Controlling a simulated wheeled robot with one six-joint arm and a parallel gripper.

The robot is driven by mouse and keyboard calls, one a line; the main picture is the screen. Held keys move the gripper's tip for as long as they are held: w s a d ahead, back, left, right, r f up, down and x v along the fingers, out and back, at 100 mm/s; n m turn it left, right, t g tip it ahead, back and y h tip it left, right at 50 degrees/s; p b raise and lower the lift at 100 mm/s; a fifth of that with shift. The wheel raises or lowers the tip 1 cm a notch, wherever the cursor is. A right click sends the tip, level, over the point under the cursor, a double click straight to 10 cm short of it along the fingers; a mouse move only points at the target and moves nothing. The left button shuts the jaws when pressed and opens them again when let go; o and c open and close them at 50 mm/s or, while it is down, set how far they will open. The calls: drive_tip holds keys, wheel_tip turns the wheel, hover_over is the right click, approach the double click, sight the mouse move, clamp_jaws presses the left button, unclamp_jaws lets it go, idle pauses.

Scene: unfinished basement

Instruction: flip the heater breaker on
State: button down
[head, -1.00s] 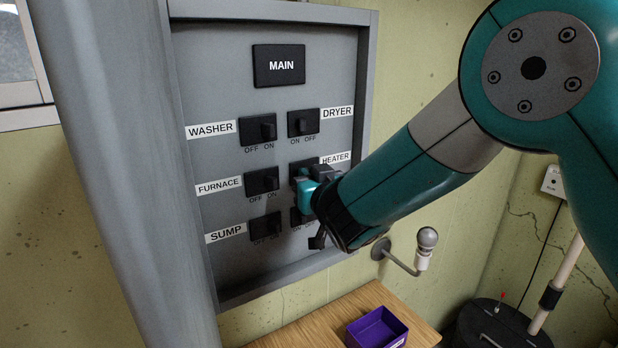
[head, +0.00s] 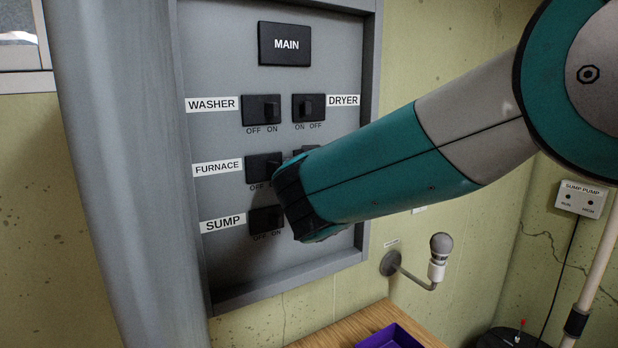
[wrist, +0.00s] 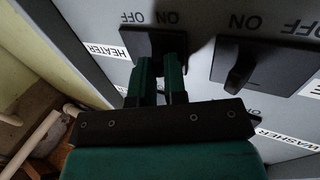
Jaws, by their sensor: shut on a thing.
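The heater breaker (wrist: 128,42) is a black switch plate at the top of the wrist view, which shows the panel upside down. The HEATER label (wrist: 104,52) is beside it. My gripper (wrist: 160,62) has its two green fingers up against this plate, shut on the breaker's toggle, towards the ON print. The toggle itself is hidden by the fingers.
The furnace breaker (head: 261,167) stands close beside the heater breaker, with sump (head: 264,219) below it. Washer (head: 261,109) and dryer (head: 308,107) are above, under MAIN (head: 285,44). A raised frame edges the panel. A purple bin (head: 385,338) is on the wooden top below.

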drive_tip(key=c, duration=1.2)
unclamp_jaws()
drive_tip(key=shift+o, duration=0.2)
drive_tip(key=shift+s, duration=0.1)
drive_tip(key=shift+r+p, duration=0.15)
drive_tip(key=shift+p, duration=0.2)
drive_tip(key=n+y+p, duration=0.1)
drive_tip(key=p, duration=0.2)
drive_tip(key=y+p, duration=0.1)
drive_tip(key=p, duration=0.2)
drive_tip(key=d+n+g+y+p, duration=0.1)
drive_tip(key=y+p, duration=0.1)
drive_tip(key=p, duration=0.2)
drive_tip(key=shift+w+r+n, duration=0.1)
drive_tip(key=shift+w+n, duration=0.2)
drive_tip(key=shift+d+p, duration=0.15)
drive_tip(key=shift+p, duration=0.35)
